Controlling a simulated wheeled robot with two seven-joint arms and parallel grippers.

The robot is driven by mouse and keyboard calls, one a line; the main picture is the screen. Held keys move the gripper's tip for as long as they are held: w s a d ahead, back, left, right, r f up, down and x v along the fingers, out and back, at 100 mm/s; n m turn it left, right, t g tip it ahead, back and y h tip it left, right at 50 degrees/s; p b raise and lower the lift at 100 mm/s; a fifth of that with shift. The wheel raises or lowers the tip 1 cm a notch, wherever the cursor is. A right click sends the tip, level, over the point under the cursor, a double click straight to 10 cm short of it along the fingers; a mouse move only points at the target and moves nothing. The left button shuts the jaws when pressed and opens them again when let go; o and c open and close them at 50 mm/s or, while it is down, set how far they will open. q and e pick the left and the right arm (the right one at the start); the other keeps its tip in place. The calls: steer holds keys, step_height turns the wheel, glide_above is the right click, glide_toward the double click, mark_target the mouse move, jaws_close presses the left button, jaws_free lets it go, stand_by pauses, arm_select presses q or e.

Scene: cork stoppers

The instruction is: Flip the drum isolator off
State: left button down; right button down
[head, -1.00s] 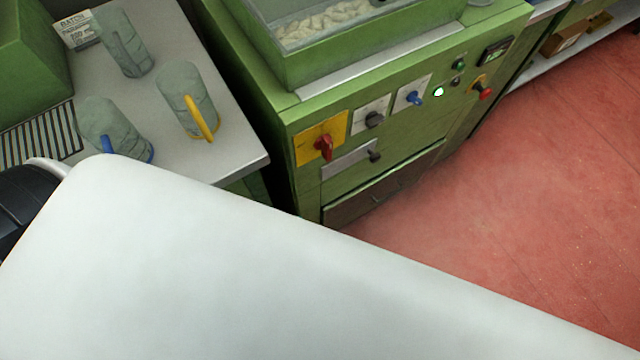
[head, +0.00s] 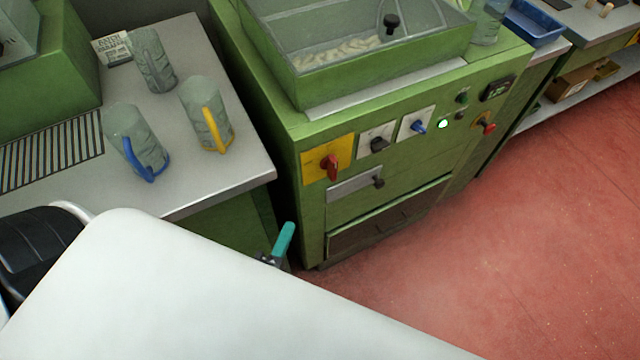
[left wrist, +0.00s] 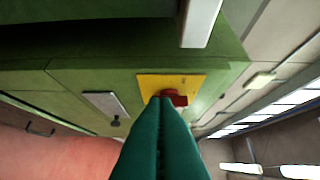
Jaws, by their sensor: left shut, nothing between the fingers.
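The drum isolator is a red rotary handle (head: 330,167) on a yellow plate (head: 315,155) at the left of the green machine's front panel. In the left wrist view the red handle (left wrist: 175,98) shows on its yellow plate (left wrist: 165,82), just beyond my fingertips and partly hidden by them. My left gripper (head: 286,232) shows as a teal finger below and left of the isolator, apart from it. In the left wrist view its teal fingers (left wrist: 160,112) are shut together with nothing between. The right gripper is not in view.
Right of the isolator are a black switch (head: 378,144), a blue switch (head: 418,127), lit buttons and a red knob (head: 489,128). A drawer handle (head: 378,182) sits below. Several jugs stand on the left table (head: 240,172). Red floor lies open at right.

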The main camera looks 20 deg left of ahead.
arm_select(q)
steer(key=p, duration=0.2)
glide_toward(331, 167)
steer(key=w+a+f, duration=0.2)
steer(key=a, duration=0.1)
steer(key=w+a+f, duration=0.1)
steer(key=shift+w+a+f, duration=0.25)
steer(key=shift+a, duration=0.1)
steer(key=w+d, duration=0.2)
steer(key=w, duration=0.1)
steer(key=shift+w+d+f, duration=0.15)
steer(key=shift+w+d, duration=0.05)
steer(key=shift+d, duration=0.05)
